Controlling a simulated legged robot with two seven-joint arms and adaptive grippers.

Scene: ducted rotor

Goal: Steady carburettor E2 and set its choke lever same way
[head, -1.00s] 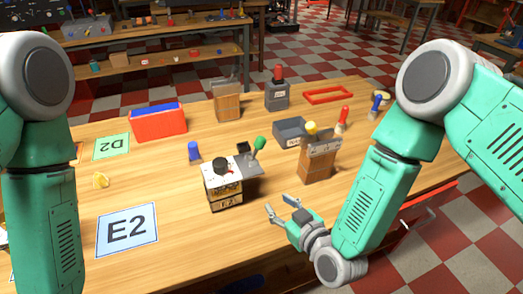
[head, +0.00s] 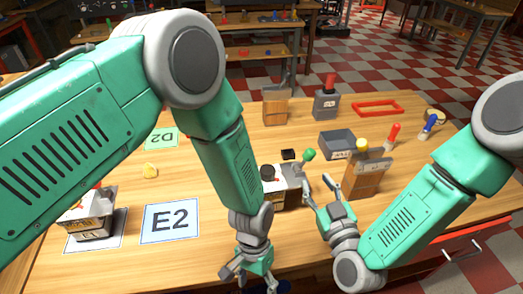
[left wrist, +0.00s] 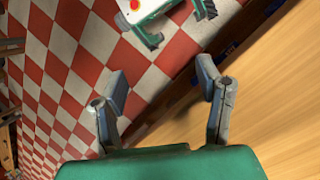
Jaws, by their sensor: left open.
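A carburettor (head: 291,180) with a white-and-black body, a round black cap and a green-knobbed lever (head: 309,155) stands upright on the wooden table, right of the E2 card (head: 170,222). Its label is unreadable, and my left arm hides its left side. My right gripper (head: 318,184) is open, its fingers just right of the carburettor body; I cannot tell whether they touch it. My left gripper (head: 250,280) is open and empty at the table's front edge, nearer than the carburettor. Its spread fingers (left wrist: 163,83) show in the left wrist view over floor and table edge.
A similar unit with a red knob (head: 92,215) stands on a card at the left. A wooden block with a yellow knob (head: 365,175) is close right of my right gripper. A grey bin (head: 336,143) and a red frame (head: 376,107) lie behind.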

